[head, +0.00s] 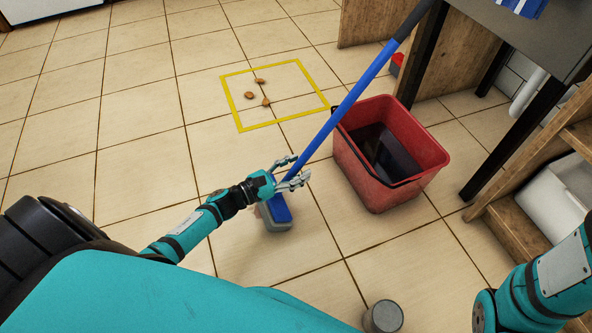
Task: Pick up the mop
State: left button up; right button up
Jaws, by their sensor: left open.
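The mop has a long blue handle (350,99) with a dark grip at its top. It leans from its head on the floor up to the right, against or near the dark table edge. The mop head (279,209) is blue and grey and rests on the tiles. My left gripper (293,173) is open at the lower part of the handle, just above the mop head. Its fingers overlap the handle in the picture; I cannot tell whether they touch it. My right arm shows at the lower right, but its gripper is out of view.
A red bucket (365,172) with dark contents stands right of the mop. A dark table (520,38) and wooden shelving (497,205) bound the right side. The floor at left is clear.

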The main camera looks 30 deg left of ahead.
pick_arm(q)
jog(key=shift+c, duration=0.3)
grip_shut()
jog(key=shift+r, duration=0.2)
